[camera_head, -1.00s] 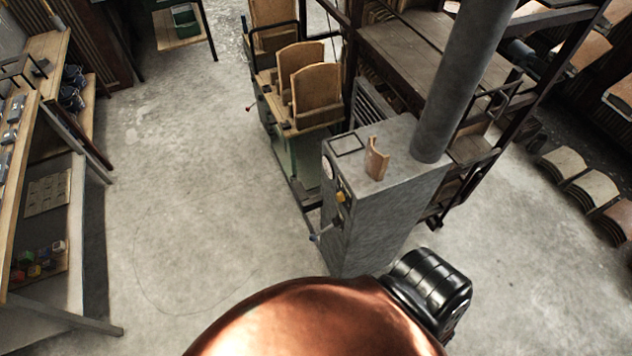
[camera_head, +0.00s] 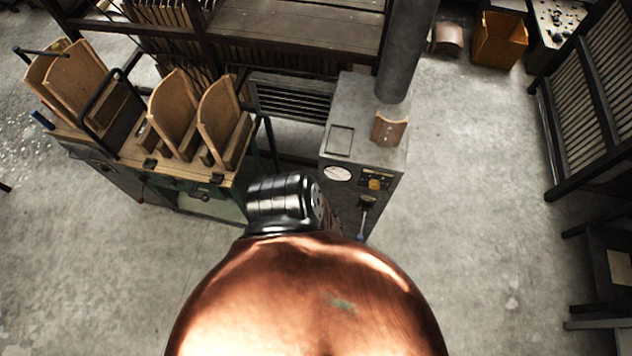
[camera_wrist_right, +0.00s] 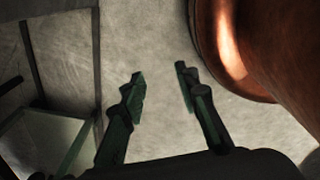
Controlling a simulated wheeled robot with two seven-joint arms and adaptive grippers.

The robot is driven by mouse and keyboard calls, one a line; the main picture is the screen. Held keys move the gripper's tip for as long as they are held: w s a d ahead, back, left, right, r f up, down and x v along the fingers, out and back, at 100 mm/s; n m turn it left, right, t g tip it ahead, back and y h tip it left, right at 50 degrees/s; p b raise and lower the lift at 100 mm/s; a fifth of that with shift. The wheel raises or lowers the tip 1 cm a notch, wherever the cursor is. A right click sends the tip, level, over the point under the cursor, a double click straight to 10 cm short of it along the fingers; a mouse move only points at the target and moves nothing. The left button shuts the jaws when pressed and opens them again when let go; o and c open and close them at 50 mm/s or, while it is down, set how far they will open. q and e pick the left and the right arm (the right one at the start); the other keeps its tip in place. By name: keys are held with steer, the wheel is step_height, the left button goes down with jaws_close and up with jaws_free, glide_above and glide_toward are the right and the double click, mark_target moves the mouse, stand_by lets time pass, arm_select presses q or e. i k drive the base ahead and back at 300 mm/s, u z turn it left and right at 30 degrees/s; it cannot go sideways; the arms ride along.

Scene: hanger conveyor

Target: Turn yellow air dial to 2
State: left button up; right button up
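The yellow air dial (camera_head: 374,184) sits on a dark plate on the front of a grey metal cabinet, right of a round white gauge (camera_head: 337,173). Its setting is too small to read. A lever with a bluish handle (camera_head: 362,222) is below it. My right gripper (camera_wrist_right: 160,85) is open and empty in the right wrist view, with bare floor beyond its two green-dark fingers. The dial is not in that view. My left gripper is not in view.
The cabinet (camera_head: 357,110) carries a curved wooden piece (camera_head: 389,128) and a thick pipe (camera_head: 405,50). A bench with curved wooden boards (camera_head: 173,115) stands left of it. A slatted dark rack (camera_head: 600,110) stands at the right. Floor between cabinet and rack is clear.

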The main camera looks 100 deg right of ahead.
mark_target(374, 184)
steer(key=i, duration=1.25)
steer(key=z, duration=3.75)
